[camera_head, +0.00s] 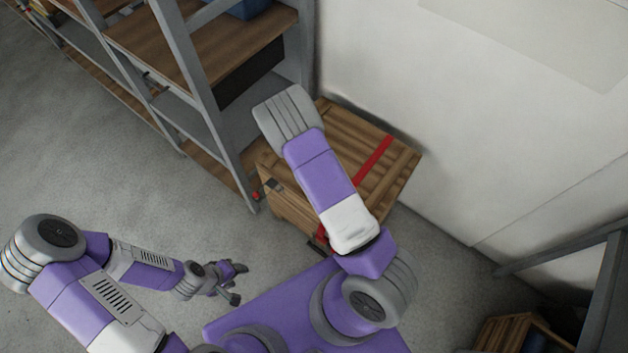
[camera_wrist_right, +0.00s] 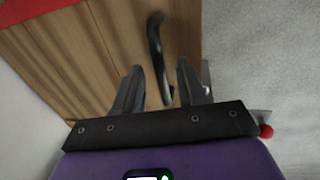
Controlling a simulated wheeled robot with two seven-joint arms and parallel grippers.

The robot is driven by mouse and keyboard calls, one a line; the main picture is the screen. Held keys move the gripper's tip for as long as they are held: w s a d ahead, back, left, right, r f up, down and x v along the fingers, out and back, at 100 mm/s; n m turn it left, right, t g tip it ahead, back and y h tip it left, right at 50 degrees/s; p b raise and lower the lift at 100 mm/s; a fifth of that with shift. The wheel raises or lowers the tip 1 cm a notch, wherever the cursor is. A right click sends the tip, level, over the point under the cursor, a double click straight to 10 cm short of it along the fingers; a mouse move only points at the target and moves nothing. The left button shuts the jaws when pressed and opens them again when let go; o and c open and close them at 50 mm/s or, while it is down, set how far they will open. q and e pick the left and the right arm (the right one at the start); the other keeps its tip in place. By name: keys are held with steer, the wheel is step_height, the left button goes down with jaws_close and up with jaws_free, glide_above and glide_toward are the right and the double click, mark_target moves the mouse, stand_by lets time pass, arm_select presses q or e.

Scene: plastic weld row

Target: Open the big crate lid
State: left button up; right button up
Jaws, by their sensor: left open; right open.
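The big wooden crate (camera_head: 398,172) stands against the wall beside the shelf, with a red strap (camera_head: 374,160) across its top. Its lid looks closed, though my right arm covers part of it. In the right wrist view, a dark curved handle (camera_wrist_right: 155,38) stands out from the crate's planks (camera_wrist_right: 75,50). My right gripper (camera_wrist_right: 159,78) is open, with the handle's lower end showing between its fingers; I cannot tell whether they touch. The right gripper is hidden in the head view. My left gripper (camera_head: 236,282) is open and empty above the floor, away from the crate.
A metal shelf (camera_head: 205,85) with wooden boards stands close on the crate's left. A white wall (camera_head: 480,110) is behind it. A small red knob (camera_wrist_right: 266,131) shows right of my right gripper. Another wooden crate (camera_head: 497,334) is at lower right. Grey floor (camera_head: 110,150) is free at left.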

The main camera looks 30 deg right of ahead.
jaws_close()
